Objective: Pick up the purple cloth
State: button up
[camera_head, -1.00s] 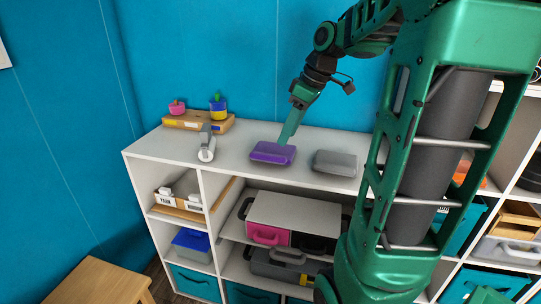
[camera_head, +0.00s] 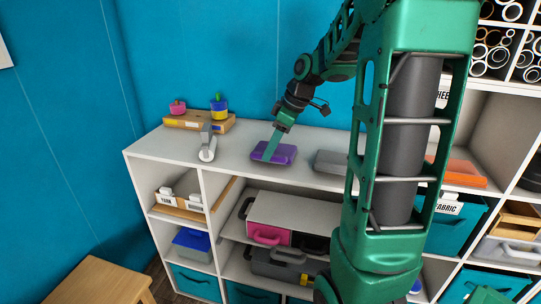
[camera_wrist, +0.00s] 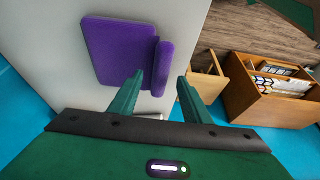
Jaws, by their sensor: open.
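The purple cloth (camera_head: 283,153) lies folded on the white shelf top, near its front edge. In the wrist view the cloth (camera_wrist: 118,48) is a flat purple pad with a raised rolled fold along its right side. My gripper (camera_head: 268,158) is over the left part of the cloth in the head view. In the wrist view my gripper (camera_wrist: 160,84) is open, its two green fingers apart, with the rolled fold's lower end between or just beyond the tips. I cannot tell whether the fingers touch the cloth.
A grey folded cloth (camera_head: 331,161) lies to the right. A wooden stool (camera_head: 92,284) stands on the floor at lower left.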

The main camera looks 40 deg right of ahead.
jog(key=shift+w+a+f, duration=0.15)
jog(key=shift+w+f, duration=0.05)
jog(key=shift+f, duration=0.5)
jog(key=shift+c, duration=0.6)
grip_shut()
jog(key=shift+r, duration=0.1)
